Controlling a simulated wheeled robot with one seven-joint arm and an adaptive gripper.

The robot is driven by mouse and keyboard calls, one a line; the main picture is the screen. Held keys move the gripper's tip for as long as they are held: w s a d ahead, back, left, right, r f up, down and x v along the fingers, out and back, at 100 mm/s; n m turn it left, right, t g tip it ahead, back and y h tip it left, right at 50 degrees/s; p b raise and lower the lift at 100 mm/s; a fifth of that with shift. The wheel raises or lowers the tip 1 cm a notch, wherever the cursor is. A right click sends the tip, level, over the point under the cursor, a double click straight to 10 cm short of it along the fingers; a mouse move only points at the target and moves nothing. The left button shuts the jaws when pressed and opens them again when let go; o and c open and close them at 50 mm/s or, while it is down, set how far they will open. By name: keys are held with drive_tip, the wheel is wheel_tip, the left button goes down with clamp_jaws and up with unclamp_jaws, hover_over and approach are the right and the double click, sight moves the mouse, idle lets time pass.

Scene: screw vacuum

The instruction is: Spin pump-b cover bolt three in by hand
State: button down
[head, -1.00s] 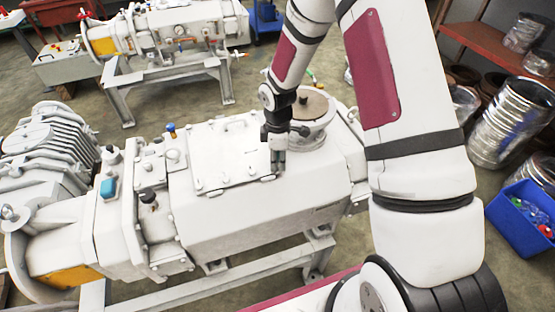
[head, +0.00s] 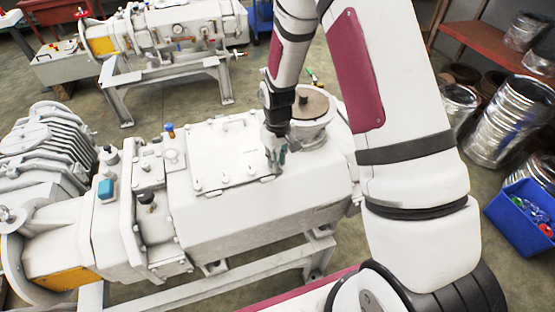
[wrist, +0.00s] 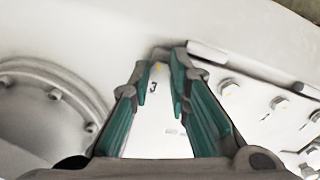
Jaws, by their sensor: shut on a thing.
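The white pump in front carries a flat cover plate (head: 225,158) with bolts along its edges. My gripper (head: 275,160) points down at the cover's right corner, near the round flange. In the wrist view its teal-padded fingers (wrist: 160,68) come close together at the cover's edge, beside a printed "3" (wrist: 153,88). They are shut on cover bolt three, which is mostly hidden between the tips. I cannot tell how deep the bolt sits. Other bolt heads (wrist: 248,93) show on the cover to the right.
The round port with a brown lid (head: 309,106) stands close behind my gripper; its bolted flange fills the left of the wrist view (wrist: 45,115). A second pump (head: 180,30) stands at the back. A blue bin (head: 515,225) is at the right.

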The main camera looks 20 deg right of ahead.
drive_tip(key=m, duration=0.7)
drive_tip(key=shift+a+r, duration=0.1)
drive_tip(key=m, duration=0.6)
drive_tip(key=shift+m+b, duration=0.3)
drive_tip(key=shift+m, duration=0.1)
drive_tip(key=m, duration=0.5)
drive_tip(key=shift+w, duration=0.1)
drive_tip(key=m, duration=0.5)
drive_tip(key=shift+a, duration=0.1)
drive_tip(key=shift+w+m, duration=0.1)
drive_tip(key=shift+m, duration=0.2)
drive_tip(key=c, duration=1.7)
unclamp_jaws()
drive_tip(key=shift+o, duration=1.1)
wheel_tip(320, 180, up, 12)
